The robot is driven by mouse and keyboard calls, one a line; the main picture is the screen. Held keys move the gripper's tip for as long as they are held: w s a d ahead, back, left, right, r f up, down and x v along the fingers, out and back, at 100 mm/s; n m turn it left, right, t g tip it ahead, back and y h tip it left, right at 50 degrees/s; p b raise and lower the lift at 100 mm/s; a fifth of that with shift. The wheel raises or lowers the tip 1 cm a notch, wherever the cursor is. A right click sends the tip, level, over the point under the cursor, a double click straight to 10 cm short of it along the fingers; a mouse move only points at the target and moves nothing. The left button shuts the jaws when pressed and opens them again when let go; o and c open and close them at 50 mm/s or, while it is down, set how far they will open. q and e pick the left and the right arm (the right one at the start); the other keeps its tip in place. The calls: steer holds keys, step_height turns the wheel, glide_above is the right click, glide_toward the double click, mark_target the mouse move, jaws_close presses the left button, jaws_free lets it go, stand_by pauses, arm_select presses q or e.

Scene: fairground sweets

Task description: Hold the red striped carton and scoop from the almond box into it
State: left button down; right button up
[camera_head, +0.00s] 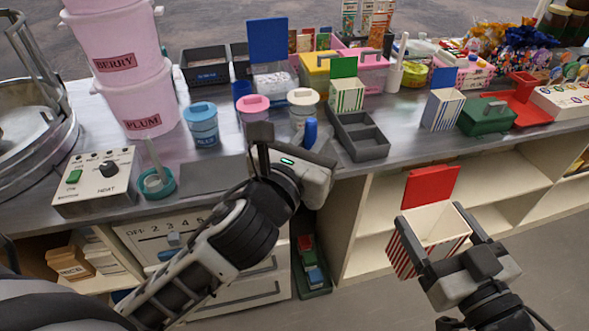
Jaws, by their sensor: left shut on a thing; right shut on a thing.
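The red striped carton (401,255) is at the lower right, open at the top, with its red flap (431,187) raised at the back. My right gripper (436,228) is shut on it, one finger on each side, and holds it in front of the counter's edge. My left gripper (291,150) is over the counter's front edge, shut on a tool with a blue handle (310,132), apparently the scoop; its bowl is not clearly seen. Dark open boxes (206,72) stand at the back left; their labels are too small to read, so I cannot tell which holds almonds.
A dark two-compartment tray (362,150) lies right of my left gripper. Striped cartons, green (346,95) and blue (442,110), stand further right. Open shelves (372,235) lie below the counter. Pink buckets (135,110) stand left.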

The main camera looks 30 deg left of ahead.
arm_select(q)
steer(key=w+d+r+m+h, duration=0.1)
steer(key=d+r+m+h, duration=0.1)
steer(key=d+r, duration=0.45)
steer(key=w+d+r+m+h, duration=0.1)
steer(key=d+r+h, duration=0.25)
steer(key=r, duration=0.55)
steer(key=s+d+m+g+h, duration=0.3)
steer(key=s+d, duration=0.2)
steer(key=d, duration=0.5)
steer(key=w+a+f+n, duration=0.6)
steer(key=a+f+n, duration=0.4)
steer(key=n, duration=0.4)
steer(key=shift+w+f+h, duration=0.2)
steer(key=shift+f+h, duration=0.15)
steer(key=shift+f, duration=0.15)
